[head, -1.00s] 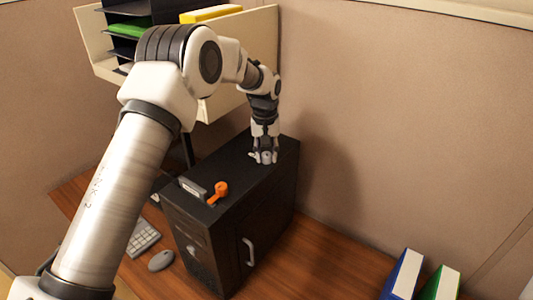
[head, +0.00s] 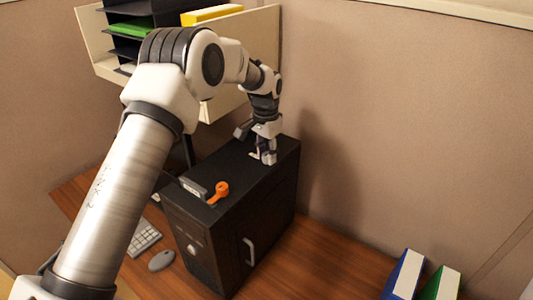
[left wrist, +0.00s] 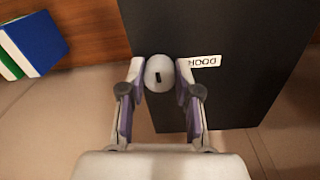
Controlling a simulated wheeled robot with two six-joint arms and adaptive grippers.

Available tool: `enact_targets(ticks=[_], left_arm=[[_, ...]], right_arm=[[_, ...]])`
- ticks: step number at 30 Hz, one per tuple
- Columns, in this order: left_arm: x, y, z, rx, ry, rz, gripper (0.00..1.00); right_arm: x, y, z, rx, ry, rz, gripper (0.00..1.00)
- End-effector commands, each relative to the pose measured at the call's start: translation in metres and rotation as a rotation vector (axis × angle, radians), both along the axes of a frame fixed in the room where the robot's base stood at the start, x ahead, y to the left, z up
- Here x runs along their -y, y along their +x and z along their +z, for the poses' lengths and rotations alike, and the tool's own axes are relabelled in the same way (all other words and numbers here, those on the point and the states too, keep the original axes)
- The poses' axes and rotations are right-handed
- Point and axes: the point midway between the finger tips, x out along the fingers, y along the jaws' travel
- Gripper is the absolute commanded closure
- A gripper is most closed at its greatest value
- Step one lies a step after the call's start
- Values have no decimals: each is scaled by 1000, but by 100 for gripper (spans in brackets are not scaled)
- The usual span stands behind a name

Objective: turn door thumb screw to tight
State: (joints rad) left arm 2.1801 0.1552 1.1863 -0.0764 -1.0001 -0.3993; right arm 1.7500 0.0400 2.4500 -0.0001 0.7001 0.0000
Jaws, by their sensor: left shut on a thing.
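The door thumb screw (left wrist: 159,72) is a pale round knob with a short dark mark, seen in the left wrist view at the rear edge of the black computer case's top. A white label (left wrist: 204,62) reading DOOR, upside down in that view, lies beside it. My left gripper (head: 265,158) points down at the case top, and its two fingers are shut on the knob from both sides. My right gripper is not in view.
An orange tool (head: 217,193) and a small grey box (head: 193,187) lie on the case top. A keyboard (head: 144,237) and mouse (head: 161,261) are on the desk at left. Blue and green binders (head: 405,275) stand at right. A partition wall (head: 400,120) rises close behind.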

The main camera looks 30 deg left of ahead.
Motion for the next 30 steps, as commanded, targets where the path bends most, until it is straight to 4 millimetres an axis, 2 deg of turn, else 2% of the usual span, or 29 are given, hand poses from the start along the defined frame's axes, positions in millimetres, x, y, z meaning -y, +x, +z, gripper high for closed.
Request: enact_targets(ticks=[1, 17, 18, 19, 20, 30], left_arm=[[1, -3, -5, -12, -1, -12, 100], [1, -3, -5, -11, -2, -38, 100], [1, -2, -5, -11, -2, -38, 57], [1, -2, -5, -10, -2, -37, 46], [1, -2, -4, -10, -1, -37, 42], [0, 0, 3, -2, 0, -37, 42]], right_arm=[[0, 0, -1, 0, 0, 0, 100], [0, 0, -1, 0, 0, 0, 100], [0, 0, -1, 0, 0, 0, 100], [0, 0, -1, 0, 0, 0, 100], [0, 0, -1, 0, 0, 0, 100], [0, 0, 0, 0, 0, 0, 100]])
